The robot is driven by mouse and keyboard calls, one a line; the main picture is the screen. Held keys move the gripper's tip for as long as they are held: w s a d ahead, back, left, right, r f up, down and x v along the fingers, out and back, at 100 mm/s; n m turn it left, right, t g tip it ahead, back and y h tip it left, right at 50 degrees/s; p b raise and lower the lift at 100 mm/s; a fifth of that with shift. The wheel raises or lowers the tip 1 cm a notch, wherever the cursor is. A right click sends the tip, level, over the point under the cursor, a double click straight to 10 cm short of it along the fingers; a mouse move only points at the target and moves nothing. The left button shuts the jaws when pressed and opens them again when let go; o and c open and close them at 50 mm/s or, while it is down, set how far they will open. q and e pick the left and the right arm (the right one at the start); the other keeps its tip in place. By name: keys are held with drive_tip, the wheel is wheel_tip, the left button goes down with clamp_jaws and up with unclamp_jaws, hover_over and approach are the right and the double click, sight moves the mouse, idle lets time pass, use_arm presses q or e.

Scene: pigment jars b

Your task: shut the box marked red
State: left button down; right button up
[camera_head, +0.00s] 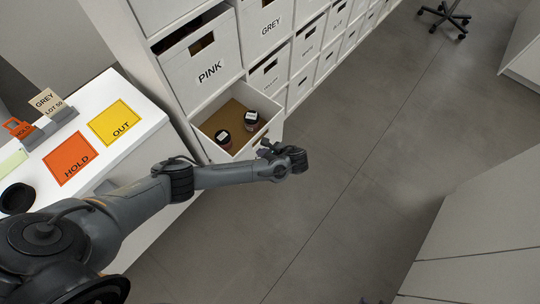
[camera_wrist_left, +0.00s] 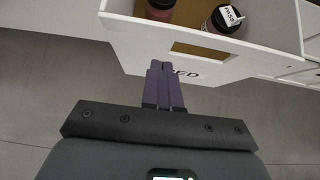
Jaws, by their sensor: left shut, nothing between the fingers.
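The white box marked RED (camera_head: 262,97) is pulled out of the lower shelf row, open at the top. In the left wrist view its front face (camera_wrist_left: 130,38) shows a cut-out handle and the label, partly hidden by my fingers. Two dark-lidded jars (camera_head: 223,137) (camera_head: 251,118) stand inside it; one (camera_wrist_left: 226,18) carries a PASS tag. My left gripper (camera_head: 265,149) is shut and empty, with its fingertips (camera_wrist_left: 160,68) at the front face, over the label. I cannot tell whether they touch it. My right gripper is not in view.
Boxes marked PINK (camera_head: 200,62) and GREY (camera_head: 265,20) sit in the shelf above. A white counter with an orange HOLD mat (camera_head: 70,158) and a yellow OUT mat (camera_head: 116,122) stands at left. Open floor lies to the right; a wheeled chair base (camera_head: 443,17) is far off.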

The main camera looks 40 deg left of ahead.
sight(248, 146)
use_arm(q)
drive_tip(key=shift+w+a+f, duration=0.1)
drive_tip(key=shift+a+f, duration=0.05)
drive_tip(key=shift+a, duration=1)
drive_tip(key=shift+a+f, duration=0.15)
drive_tip(key=shift+a, duration=1)
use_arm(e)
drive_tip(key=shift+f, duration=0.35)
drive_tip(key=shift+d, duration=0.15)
